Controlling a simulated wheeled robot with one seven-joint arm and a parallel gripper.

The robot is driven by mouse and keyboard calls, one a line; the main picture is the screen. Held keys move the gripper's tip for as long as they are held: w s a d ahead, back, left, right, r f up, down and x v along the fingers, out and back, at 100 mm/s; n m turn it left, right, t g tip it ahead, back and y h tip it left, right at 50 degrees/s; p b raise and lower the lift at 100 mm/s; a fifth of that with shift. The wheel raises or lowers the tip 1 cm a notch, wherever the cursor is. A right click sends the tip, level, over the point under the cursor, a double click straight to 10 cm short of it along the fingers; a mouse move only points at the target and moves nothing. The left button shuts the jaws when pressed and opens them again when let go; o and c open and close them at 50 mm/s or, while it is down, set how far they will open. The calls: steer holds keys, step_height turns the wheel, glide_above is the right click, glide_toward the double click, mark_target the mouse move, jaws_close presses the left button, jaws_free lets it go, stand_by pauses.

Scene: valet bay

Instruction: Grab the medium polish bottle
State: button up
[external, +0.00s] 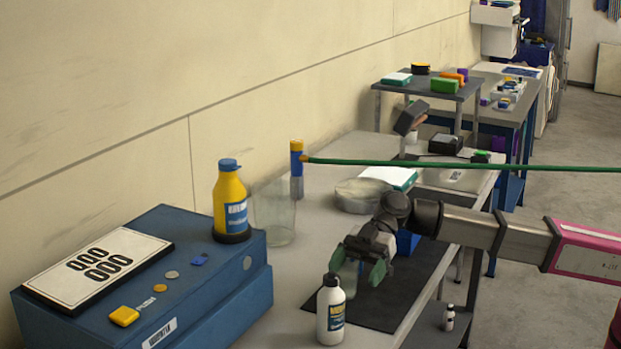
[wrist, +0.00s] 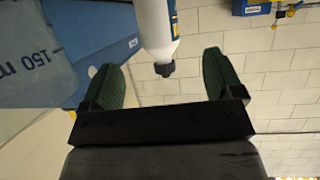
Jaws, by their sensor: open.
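A white bottle (external: 330,316) with a dark cap and a blue and yellow label stands upright near the front of the grey bench. The label is too small to read as medium polish. My gripper (external: 363,270) is open, with green fingers, just behind and to the right of this bottle, near its cap height. In the wrist view, the white bottle (wrist: 155,22) shows beyond and between the open fingers of my gripper (wrist: 162,62), with its dark cap towards me. I see no contact. A smaller white bottle (external: 449,318) stands on the lower shelf.
A blue case (external: 225,295) at left carries a number plate (external: 100,265) and a yellow bottle (external: 232,200). A clear beaker (external: 273,212) and a round dish (external: 360,194) stand behind. A green hose (external: 480,166) crosses above the bench. A dark mat (external: 385,312) lies below my gripper.

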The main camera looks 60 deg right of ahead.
mark_target(331, 305)
steer(key=x, duration=0.9)
steer(key=shift+w+a+f, duration=0.1)
steer(key=shift+w+a, duration=0.15)
steer(key=shift+a, duration=0.1)
steer(key=c, duration=1.2)
